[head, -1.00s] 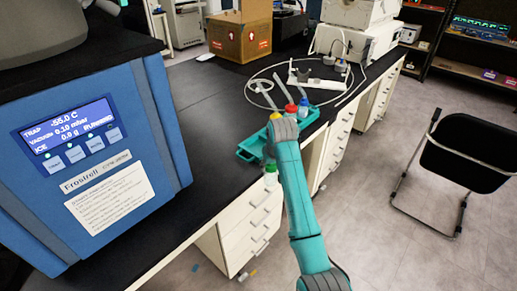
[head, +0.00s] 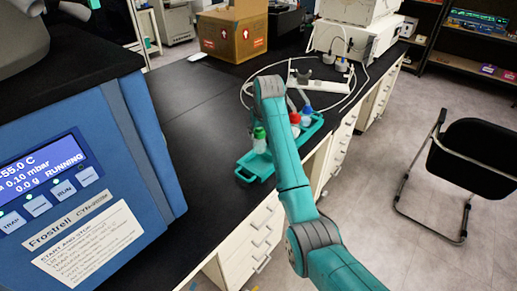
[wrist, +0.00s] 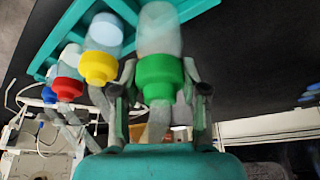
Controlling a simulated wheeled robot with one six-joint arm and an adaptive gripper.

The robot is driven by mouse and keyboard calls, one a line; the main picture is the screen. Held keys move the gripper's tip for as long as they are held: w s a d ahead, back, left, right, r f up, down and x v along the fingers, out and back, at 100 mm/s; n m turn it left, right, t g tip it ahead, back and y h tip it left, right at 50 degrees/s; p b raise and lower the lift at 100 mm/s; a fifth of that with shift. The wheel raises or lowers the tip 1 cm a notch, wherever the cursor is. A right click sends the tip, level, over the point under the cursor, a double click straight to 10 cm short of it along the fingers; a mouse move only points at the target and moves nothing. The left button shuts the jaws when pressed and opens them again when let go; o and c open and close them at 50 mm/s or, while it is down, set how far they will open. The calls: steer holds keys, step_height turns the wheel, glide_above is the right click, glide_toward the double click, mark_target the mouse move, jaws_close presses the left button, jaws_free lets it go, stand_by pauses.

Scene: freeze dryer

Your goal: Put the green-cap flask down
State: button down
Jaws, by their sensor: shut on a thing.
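The green-cap flask (head: 260,146) is frosted, with its green cap up, at the near left part of the teal tray (head: 245,178) in the head view. In the wrist view the green-cap flask (wrist: 160,30) sits between the fingers of my gripper (wrist: 160,88), which is shut on it around the cap. The flask overlaps the tray's edge there; I cannot tell whether its base touches the tray. My arm hides most of the gripper in the head view. A yellow-cap flask (wrist: 104,35) stands beside it in the wrist view.
A red-cap flask (head: 295,119) and a blue-cap flask (head: 307,112) stand in the tray's far part. The blue freeze dryer (head: 100,150) is at left. The black bench (head: 195,115) is clear left of the tray.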

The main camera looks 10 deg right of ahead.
mark_target(259, 146)
steer(key=shift+f, duration=3.3)
steer(key=c, duration=0.6)
jaws_free()
steer(key=shift+f, duration=0.1)
steer(key=v, duration=1.2)
